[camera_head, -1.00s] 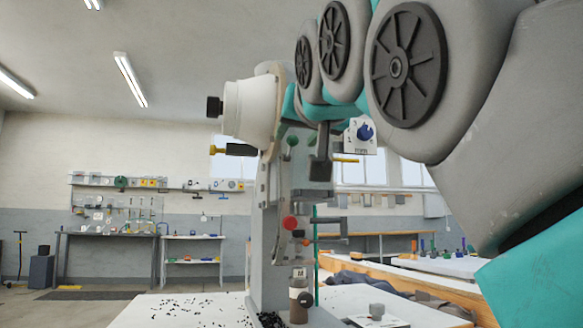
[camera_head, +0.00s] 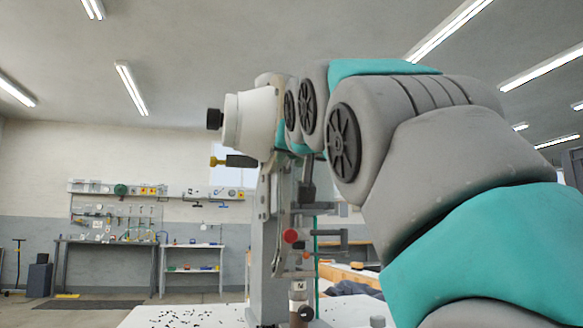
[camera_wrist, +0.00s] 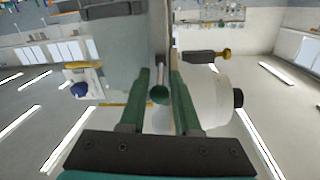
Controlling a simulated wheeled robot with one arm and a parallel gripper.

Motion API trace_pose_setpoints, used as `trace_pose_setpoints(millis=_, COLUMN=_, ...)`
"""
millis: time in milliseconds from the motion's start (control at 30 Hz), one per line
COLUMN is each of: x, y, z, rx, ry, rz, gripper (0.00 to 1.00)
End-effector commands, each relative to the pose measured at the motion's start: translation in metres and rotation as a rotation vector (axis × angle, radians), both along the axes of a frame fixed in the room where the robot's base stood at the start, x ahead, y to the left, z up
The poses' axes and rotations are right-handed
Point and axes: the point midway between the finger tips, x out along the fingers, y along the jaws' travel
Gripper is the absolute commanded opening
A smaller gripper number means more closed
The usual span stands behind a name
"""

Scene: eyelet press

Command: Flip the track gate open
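The eyelet press stands in the middle of the head view, with a grey column (camera_head: 265,270), a white round housing (camera_head: 252,118) and a red knob (camera_head: 290,236). I cannot tell which of its parts is the track gate. In the wrist view, my gripper (camera_wrist: 160,75) has its two green fingers apart, pointing at the press. A green ball knob (camera_wrist: 159,94) on a thin rod shows in the gap between them. I see no clear contact, and its depth is hard to judge. In the head view the fingers are hidden behind the press and my arm.
A black lever with a yellow tip (camera_head: 217,161) sticks out left of the press. A white control box with a blue knob (camera_wrist: 79,90) is at the left in the wrist view. A white bench top (camera_head: 180,316) with small dark bits lies below. Shelves and a tool wall stand behind.

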Motion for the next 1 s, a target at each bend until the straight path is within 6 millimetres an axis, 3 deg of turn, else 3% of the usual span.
trace_pose_setpoints(millis=33, x=0.0, y=0.0, z=0.0, rx=0.0, ry=0.0, rz=0.0, gripper=0.24)
trace_pose_setpoints(millis=267, x=0.0, y=0.0, z=0.0, rx=0.0, ry=0.0, rz=0.0, gripper=0.0)
trace_pose_setpoints(millis=667, x=0.0, y=0.0, z=0.002, rx=-0.003, ry=0.009, rz=0.0, gripper=0.0)
trace_pose_setpoints(millis=1000, x=0.003, y=-0.001, z=0.012, rx=-0.035, ry=0.123, rz=-0.002, gripper=0.0)
